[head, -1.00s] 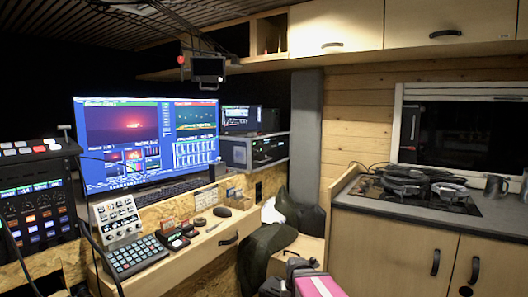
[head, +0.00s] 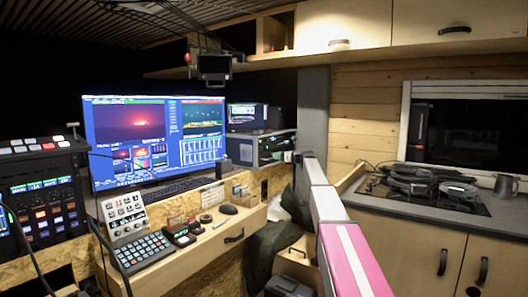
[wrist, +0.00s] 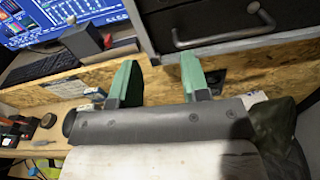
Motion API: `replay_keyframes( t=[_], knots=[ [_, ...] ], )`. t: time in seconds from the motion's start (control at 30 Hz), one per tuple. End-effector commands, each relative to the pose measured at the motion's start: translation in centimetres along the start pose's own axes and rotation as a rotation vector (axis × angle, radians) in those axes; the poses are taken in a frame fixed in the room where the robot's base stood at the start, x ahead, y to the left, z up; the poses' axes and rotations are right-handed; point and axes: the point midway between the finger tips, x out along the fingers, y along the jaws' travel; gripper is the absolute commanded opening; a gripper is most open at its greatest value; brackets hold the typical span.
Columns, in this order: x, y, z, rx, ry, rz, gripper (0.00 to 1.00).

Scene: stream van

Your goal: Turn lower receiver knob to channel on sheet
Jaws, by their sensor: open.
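Knobs are too small to tell apart.
A wide monitor (head: 155,140) and a keyboard sit left of the units. The desk (head: 195,250) holds a keypad, control panel and mouse. A counter (head: 420,208) with hob and pans is at right. A small dark box (wrist: 82,40) stands left of my fingers.

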Motion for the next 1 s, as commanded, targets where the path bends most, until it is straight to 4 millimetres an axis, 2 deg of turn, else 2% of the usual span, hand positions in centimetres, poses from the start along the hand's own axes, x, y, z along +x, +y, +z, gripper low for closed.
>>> replay_keyframes(
  t=[0.03,0.1,0.37,0.8,1.0],
  knots=[
    [0.2,-0.8,1.4,0.031,-0.023,0.0,0.42],
    [0.3,-1.1,2.2,0.059,-0.04,0.001,0.42],
    [2.0,-1.0,2.4,0.067,-0.044,0.002,0.42],
    [9.2,-1.1,2.6,0.065,-0.042,0.002,0.42],
    [10.9,-1.0,2.6,0.065,-0.042,0.001,0.42]
  ],
)
